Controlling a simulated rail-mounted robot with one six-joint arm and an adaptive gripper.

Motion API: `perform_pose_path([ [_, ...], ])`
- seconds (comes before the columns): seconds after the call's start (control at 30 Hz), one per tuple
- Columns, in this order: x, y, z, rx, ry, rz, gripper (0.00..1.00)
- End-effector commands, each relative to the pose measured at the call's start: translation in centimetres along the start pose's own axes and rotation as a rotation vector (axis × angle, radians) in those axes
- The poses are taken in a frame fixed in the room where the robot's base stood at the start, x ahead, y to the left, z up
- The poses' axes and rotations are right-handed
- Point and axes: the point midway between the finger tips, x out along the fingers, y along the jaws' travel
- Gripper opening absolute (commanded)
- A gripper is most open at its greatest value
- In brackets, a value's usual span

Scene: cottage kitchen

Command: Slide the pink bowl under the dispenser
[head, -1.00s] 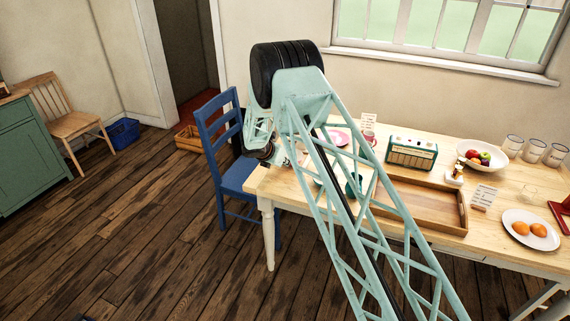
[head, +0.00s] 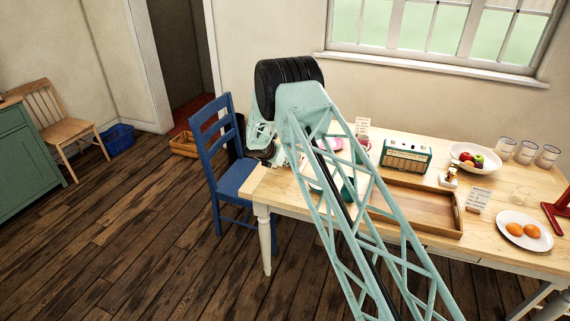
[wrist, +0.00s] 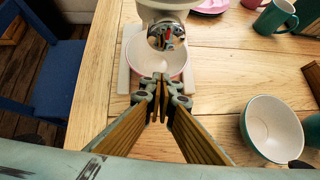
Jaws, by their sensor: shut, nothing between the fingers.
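The pink bowl (wrist: 155,56), pink at the rim and pale inside, sits upright on the pale base (wrist: 123,78) of the dispenser in the wrist view. The white dispenser (wrist: 165,8) rises at the far side, and its metal spout (wrist: 167,36) shows over the bowl's far part. My gripper (wrist: 160,86) is shut and empty at the bowl's near rim; whether it touches the rim cannot be told. In the head view my arm hides the bowl and most of the dispenser.
A teal bowl (wrist: 273,128) stands right of my gripper. A teal mug (wrist: 272,18) and pink plate (wrist: 210,5) are farther back. The table's left edge and a blue chair (wrist: 40,65) are at left. A wooden tray (head: 415,207) and radio (head: 406,155) lie right of my arm.

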Motion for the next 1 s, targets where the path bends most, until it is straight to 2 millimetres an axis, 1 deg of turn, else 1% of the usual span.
perform_pose_path([
  [0.23, -0.3, 0.0, -0.4, 0.000, 0.000, 0.000, 0.00],
  [0.37, -0.7, -0.1, -1.0, 0.000, 0.001, -0.001, 0.00],
  [0.73, -2.5, -0.6, -2.8, 0.003, 0.000, -0.004, 0.00],
  [0.8, -3.8, -0.5, -2.4, 0.003, -0.001, -0.003, 0.00],
  [1.0, -6.4, -0.5, -2.5, 0.003, 0.000, -0.002, 0.00],
])
